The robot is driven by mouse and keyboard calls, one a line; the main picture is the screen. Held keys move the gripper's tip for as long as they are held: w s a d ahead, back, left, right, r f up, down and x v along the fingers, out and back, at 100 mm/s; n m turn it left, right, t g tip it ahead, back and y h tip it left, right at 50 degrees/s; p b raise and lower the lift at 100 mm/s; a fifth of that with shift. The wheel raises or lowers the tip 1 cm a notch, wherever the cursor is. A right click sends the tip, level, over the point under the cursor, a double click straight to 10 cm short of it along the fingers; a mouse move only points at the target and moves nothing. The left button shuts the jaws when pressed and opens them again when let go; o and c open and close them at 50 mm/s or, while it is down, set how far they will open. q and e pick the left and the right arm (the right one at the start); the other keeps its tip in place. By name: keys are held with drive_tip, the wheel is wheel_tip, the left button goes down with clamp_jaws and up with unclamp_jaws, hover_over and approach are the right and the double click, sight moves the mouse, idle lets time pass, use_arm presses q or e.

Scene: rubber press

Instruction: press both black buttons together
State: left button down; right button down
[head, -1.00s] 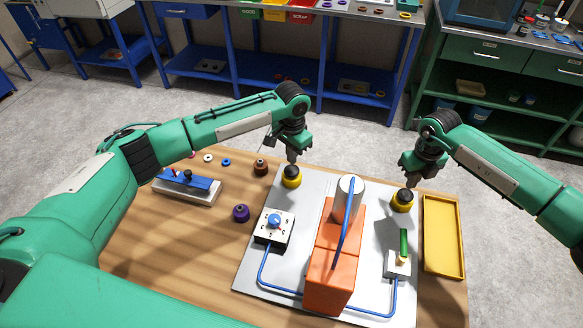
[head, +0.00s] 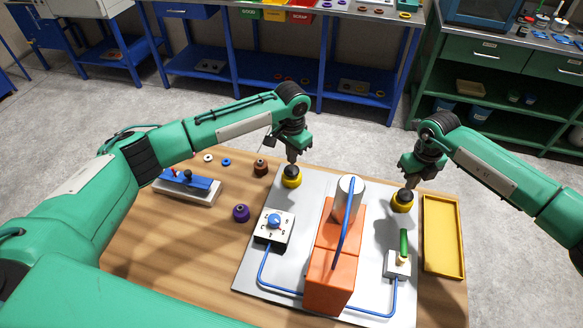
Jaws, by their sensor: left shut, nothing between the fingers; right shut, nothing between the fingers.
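Two black buttons on yellow round bases stand at the far part of a light grey plate (head: 262,272). The left black button (head: 291,171) is under my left gripper (head: 292,159); the shut fingertips are at the button's top and seem to touch it. The right black button (head: 404,195) is under my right gripper (head: 410,183), which is also shut, with its tips at the button's top. I cannot tell whether either button is pushed down. Both grippers point downward and hold nothing.
An orange press (head: 330,268) with a grey cylinder stands between the buttons. A white dial box (head: 274,236) and a green-handled switch (head: 404,244) sit nearer. A yellow tray (head: 455,236) lies right of the plate. A purple ring (head: 241,213) lies on the wooden table (head: 190,255).

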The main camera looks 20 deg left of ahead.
sight(292, 169)
drive_tip(key=shift+f, duration=1.4)
use_arm(q)
drive_tip(key=shift+f, duration=1.95)
use_arm(e)
drive_tip(key=shift+f, duration=0.25)
use_arm(q)
drive_tip(key=shift+f, duration=0.25)
use_arm(e)
drive_tip(key=shift+f, duration=0.3)
